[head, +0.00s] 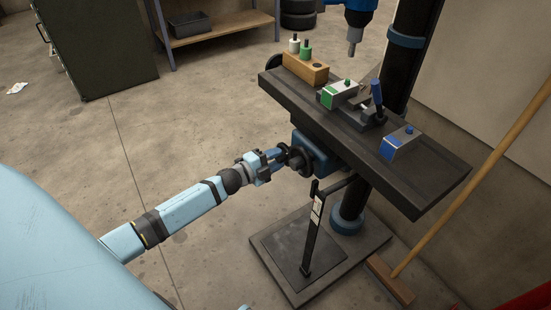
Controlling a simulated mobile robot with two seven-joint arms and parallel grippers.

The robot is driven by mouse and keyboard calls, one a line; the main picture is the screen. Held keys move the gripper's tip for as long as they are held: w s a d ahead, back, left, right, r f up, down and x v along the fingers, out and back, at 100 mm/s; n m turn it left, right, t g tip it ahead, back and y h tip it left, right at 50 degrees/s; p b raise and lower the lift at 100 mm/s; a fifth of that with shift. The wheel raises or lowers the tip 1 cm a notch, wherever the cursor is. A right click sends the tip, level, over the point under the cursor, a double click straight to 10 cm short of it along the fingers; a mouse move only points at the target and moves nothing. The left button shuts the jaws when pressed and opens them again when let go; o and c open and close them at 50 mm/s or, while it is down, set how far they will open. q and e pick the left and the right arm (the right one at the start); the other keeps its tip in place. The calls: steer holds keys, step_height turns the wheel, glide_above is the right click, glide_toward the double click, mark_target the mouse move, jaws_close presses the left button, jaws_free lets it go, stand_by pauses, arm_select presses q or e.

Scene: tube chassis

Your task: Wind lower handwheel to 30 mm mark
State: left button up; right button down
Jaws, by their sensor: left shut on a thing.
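The drill press table (420,190) is dark, with a blue housing (302,140) under its front left side. The lower handwheel (296,158) is a small dark part at that housing, below the table edge. My left gripper (280,156) reaches in from the left and is shut on the handwheel, partly hiding it. A dark upright bar with a pale scale plate (318,208) stands below the table; its marks are too small to read. My right gripper is not in view.
On the table are a wooden block (305,68) with white and green pieces, a green-marked block (340,94), a blue-handled clamp (376,98) and a blue-marked block (401,143). The column (400,70) rises behind. A broom (470,190) leans at right.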

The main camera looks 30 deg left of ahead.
arm_select(q)
steer(key=shift+s+d+f+m, duration=0.1)
steer(key=shift+s+f+m, duration=0.1)
steer(key=shift+f+m, duration=0.3)
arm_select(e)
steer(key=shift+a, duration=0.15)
arm_select(q)
steer(key=o, duration=0.9)
steer(key=shift+w+r, duration=0.1)
steer(key=shift+r, duration=0.1)
steer(key=shift+s+a, duration=0.2)
steer(key=shift+s, duration=0.15)
steer(key=p+v, duration=0.2)
steer(key=v, duration=1.1)
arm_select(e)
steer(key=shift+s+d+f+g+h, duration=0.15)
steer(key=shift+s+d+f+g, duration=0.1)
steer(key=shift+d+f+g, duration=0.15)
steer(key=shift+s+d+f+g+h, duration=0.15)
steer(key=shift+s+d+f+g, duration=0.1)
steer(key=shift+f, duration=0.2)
